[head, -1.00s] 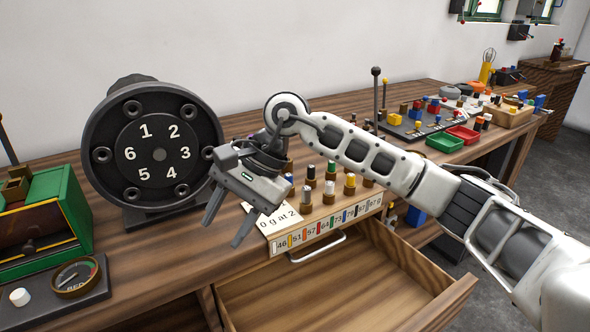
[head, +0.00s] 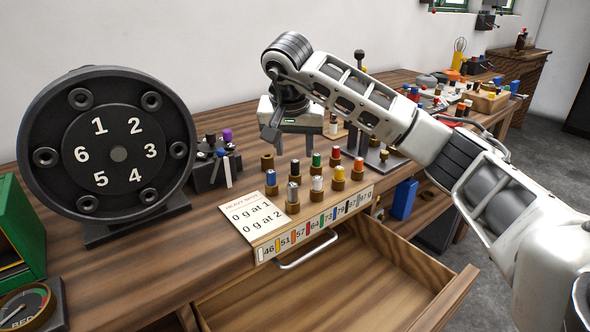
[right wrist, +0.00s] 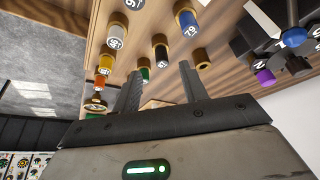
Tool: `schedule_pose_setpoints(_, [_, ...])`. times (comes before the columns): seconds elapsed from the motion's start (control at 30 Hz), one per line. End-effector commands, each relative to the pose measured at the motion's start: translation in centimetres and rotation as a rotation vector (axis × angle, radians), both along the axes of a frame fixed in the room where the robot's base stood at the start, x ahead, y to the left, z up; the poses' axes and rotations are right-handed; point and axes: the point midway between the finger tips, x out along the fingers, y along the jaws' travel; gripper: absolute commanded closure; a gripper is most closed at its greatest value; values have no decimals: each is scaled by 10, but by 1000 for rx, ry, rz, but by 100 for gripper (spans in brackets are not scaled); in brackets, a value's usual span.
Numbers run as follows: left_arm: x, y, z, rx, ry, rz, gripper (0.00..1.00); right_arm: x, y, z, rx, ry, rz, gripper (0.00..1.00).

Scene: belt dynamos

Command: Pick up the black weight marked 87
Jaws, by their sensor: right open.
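A black weight (head: 294,168) stands in a brass socket in the group of coloured weights at the desk's edge; I cannot read its number. It also shows in the right wrist view (right wrist: 161,50), just beyond the gap between my fingers. A grey weight (head: 293,193) stands nearer the front, and the blue weight (head: 271,182) reads 79 in the right wrist view (right wrist: 189,26). My right gripper (head: 281,138) is open and empty, above and behind the weights, its fingers apart in the right wrist view (right wrist: 160,72). My left gripper is not in view.
White, green, red, yellow and orange weights crowd around the black one. A numbered strip (head: 315,222) and a paper card (head: 253,218) lie in front. The drawer (head: 325,283) below is open. A large numbered dial (head: 118,152) stands at left, a dark block (head: 213,168) beside it.

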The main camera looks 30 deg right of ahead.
Motion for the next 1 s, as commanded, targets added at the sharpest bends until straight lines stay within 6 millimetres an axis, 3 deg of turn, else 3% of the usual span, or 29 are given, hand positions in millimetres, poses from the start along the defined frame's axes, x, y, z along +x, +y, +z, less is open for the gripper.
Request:
schedule_pose_setpoints(0.17, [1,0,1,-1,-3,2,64,4,-3,-11,2,1,-1,57])
schedule_pose_setpoints(0.5, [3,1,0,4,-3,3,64,19,-14,-50,2,1,-1,57])
schedule_pose_setpoints(0.77, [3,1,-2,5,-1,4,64,20,-15,-52,2,0,1,57])
schedule_pose_setpoints(0.9, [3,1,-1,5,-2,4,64,20,-15,-52,2,0,1,96])
schedule_pose_setpoints(1.0, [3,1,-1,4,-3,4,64,20,-15,-52,2,0,1,100])
